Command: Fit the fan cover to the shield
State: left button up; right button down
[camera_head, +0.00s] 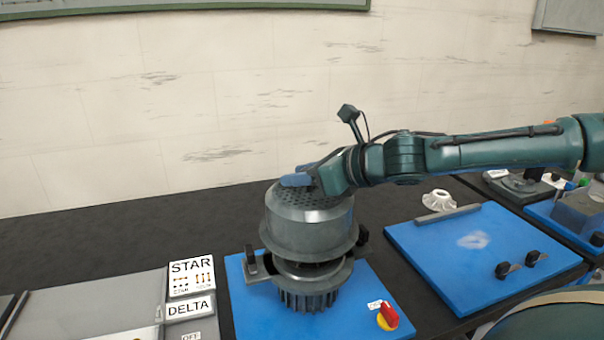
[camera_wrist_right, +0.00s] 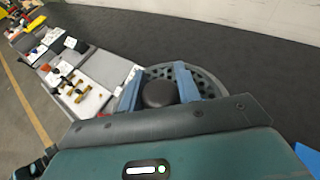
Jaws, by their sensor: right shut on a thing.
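The grey fan cover (camera_head: 308,232) is a round metal cap with a perforated top, held above the motor in the head view. My right gripper (camera_head: 300,178) is at its top, and its blue fingers are shut on the cover's dark round knob. In the right wrist view the gripper (camera_wrist_right: 160,88) shows around the knob (camera_wrist_right: 159,93), with the perforated top (camera_wrist_right: 205,82) behind. Below the cover is the round shield (camera_head: 328,273) on the finned motor body (camera_head: 308,298). A gap shows between cover and shield at the front. My left gripper is not in view.
The motor stands on a blue board (camera_head: 245,310) with dark clamps (camera_head: 251,262) and a red-yellow switch (camera_head: 388,317). STAR and DELTA signs (camera_head: 190,278) stand left. A second blue board (camera_head: 485,250) lies right, with a white fan (camera_head: 438,200) behind it.

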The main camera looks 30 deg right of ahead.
aim_at(309, 190)
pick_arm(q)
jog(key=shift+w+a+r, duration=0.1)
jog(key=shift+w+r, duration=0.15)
pick_arm(e)
jog(key=shift+r, duration=0.1)
pick_arm(q)
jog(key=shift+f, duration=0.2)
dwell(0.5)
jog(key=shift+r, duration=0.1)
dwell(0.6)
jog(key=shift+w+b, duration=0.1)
jog(key=shift+b, duration=0.35)
pick_arm(e)
jog(key=shift+f, duration=0.45)
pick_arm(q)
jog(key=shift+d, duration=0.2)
pick_arm(e)
jog(key=shift+f, duration=0.15)
pick_arm(q)
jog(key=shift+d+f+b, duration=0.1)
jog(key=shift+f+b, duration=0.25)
jog(key=shift+b, duration=0.15)
pick_arm(e)
jog(key=shift+f, duration=0.35)
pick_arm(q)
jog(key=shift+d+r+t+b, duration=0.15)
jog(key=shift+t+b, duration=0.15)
pick_arm(e)
jog(key=shift+f, duration=0.35)
